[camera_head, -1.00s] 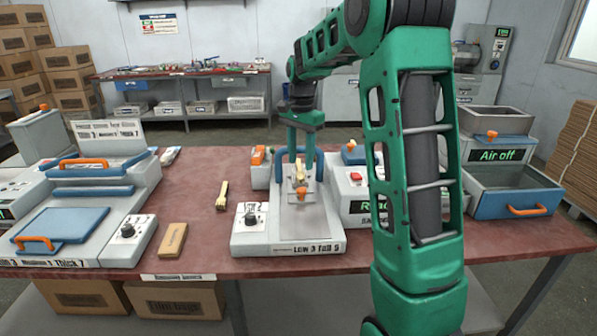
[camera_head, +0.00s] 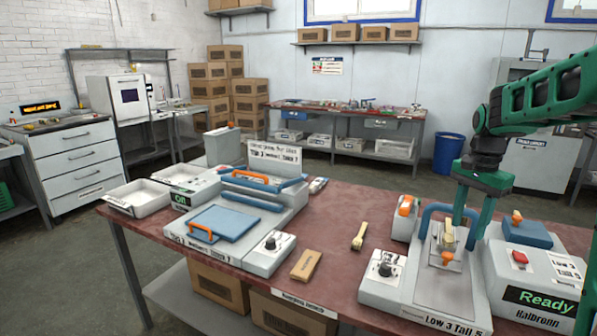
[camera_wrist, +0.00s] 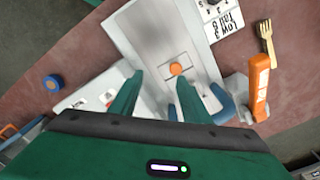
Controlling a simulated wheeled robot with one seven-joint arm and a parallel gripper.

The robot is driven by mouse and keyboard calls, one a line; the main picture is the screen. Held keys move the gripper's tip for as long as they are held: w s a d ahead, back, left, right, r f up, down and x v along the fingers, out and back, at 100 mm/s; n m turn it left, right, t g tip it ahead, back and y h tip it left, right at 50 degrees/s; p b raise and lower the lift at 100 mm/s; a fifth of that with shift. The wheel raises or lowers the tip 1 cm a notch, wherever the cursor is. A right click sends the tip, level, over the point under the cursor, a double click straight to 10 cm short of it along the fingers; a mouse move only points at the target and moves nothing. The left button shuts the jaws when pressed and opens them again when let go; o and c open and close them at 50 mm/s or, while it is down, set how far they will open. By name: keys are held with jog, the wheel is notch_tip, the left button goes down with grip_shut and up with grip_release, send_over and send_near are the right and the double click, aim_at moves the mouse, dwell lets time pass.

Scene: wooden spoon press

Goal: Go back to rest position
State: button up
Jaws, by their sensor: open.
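My gripper (camera_head: 473,212) hangs fingers-down over the press (camera_head: 425,318) at the right of the table, close to its blue arched handle (camera_head: 437,209). Its two fingers are apart; in the wrist view the open gripper (camera_wrist: 158,82) has nothing visible between the fingertips. Below it, the wrist view shows the press plate with an orange knob (camera_wrist: 175,68); this orange knob (camera_head: 447,257) also shows in the head view. A pale wooden utensil (camera_head: 359,236) lies on the table left of the press. In the wrist view this utensil (camera_wrist: 266,42) looks fork-like.
A grey box reading "Ready" (camera_head: 540,297) stands right of the press. A tan block (camera_head: 305,265) and a second station with a blue lid (camera_head: 223,222) stand to the left. A back bench (camera_head: 350,112) lies beyond open floor.

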jog(key=s+a+f+n, duration=0.1)
jog(key=s+f+n, duration=0.1)
jog(key=s, duration=0.8)
jog(key=s+a+f+n, duration=0.1)
jog(key=s+a+n, duration=0.1)
jog(key=s, duration=0.9)
jog(key=s+a+f+n, duration=0.1)
jog(key=s+f+n, duration=0.1)
jog(key=s, duration=0.9)
jog(key=shift+s+a+f+n, duration=0.15)
jog(key=shift+a+f+n, duration=0.15)
jog(key=shift+n, duration=0.3)
jog(key=shift+w+f, duration=0.3)
jog(key=shift+w, duration=0.3)
